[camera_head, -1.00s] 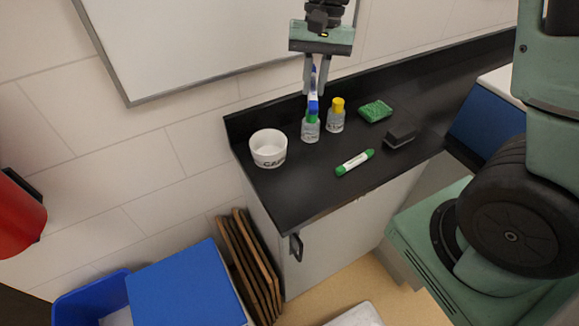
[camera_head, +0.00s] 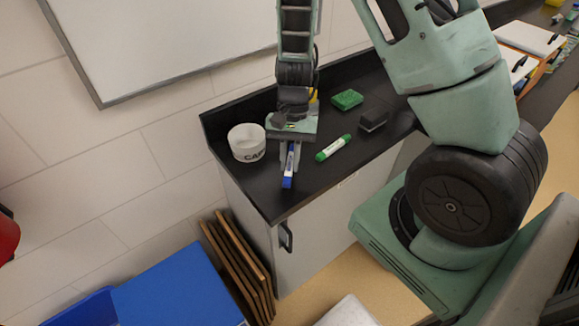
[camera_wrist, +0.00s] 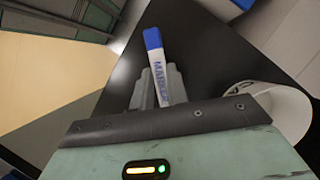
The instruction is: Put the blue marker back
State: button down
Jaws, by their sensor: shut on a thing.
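The blue marker (camera_head: 289,168) has a white body and a blue cap. My gripper (camera_head: 289,165) is shut on it, with the marker hanging steeply, blue end down, over the front part of the black counter. In the wrist view the marker (camera_wrist: 156,62) stands out between the fingers (camera_wrist: 157,88), its blue end pointing away. A white cup (camera_head: 246,143) with dark lettering stands upright on the counter, just left of my gripper. Its rim (camera_wrist: 285,95) shows at the right of the wrist view. I cannot tell whether the marker touches the counter.
A green marker (camera_head: 333,148) lies on the counter (camera_head: 262,196) right of my gripper. A black eraser (camera_head: 373,121) and a green sponge (camera_head: 347,99) lie farther right. Something yellow shows behind my gripper; the bottles are mostly hidden. A whiteboard (camera_head: 160,45) hangs on the wall.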

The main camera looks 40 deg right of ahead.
aim_at(290, 161)
jog(key=shift+f, duration=1.55)
jog(key=shift+f, duration=0.1)
jog(key=c, duration=1.4)
grip_release()
